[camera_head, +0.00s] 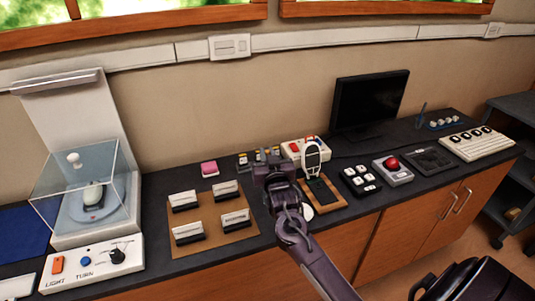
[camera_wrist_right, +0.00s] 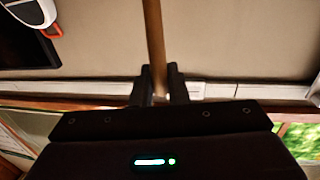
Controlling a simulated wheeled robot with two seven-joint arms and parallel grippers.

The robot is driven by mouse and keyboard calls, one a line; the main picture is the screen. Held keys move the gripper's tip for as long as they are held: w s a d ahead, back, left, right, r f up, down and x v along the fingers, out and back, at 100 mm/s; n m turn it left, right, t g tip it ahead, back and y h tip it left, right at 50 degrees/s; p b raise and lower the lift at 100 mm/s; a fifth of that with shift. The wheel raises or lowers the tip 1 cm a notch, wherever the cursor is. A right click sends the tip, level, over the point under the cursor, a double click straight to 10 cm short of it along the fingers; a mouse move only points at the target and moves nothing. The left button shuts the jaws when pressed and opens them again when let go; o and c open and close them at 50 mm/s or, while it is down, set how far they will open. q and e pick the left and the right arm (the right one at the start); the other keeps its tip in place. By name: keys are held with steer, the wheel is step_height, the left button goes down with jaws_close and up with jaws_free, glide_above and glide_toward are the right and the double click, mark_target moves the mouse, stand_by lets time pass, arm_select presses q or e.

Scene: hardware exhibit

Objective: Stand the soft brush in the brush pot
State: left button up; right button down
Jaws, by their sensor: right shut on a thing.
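My right gripper (camera_head: 270,170) is above the counter near its middle, by the white loop-shaped stand. In the right wrist view my right gripper (camera_wrist_right: 155,85) is shut on the soft brush (camera_wrist_right: 154,35), of which a plain wooden handle shows. The handle runs out of the top of that view, so the bristles are hidden. In the head view I cannot make out the brush behind the gripper. I cannot clearly pick out the brush pot in either view. My left gripper is not in view.
A wooden board with white label holders (camera_head: 212,220) lies left of the gripper. A glass case (camera_head: 85,185) stands far left. The loop stand (camera_head: 311,160), button boxes and a monitor (camera_head: 370,100) stand to the right. Small coloured items crowd the counter behind the gripper.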

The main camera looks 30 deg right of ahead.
steer(key=shift+f+b, duration=1.25)
steer(key=shift+f, duration=1.05)
steer(key=c, duration=1.3)
jaws_free()
steer(key=shift+c, duration=0.2)
steer(key=b+v, duration=0.1)
steer(key=v, duration=0.7)
steer(key=shift+w, duration=0.1)
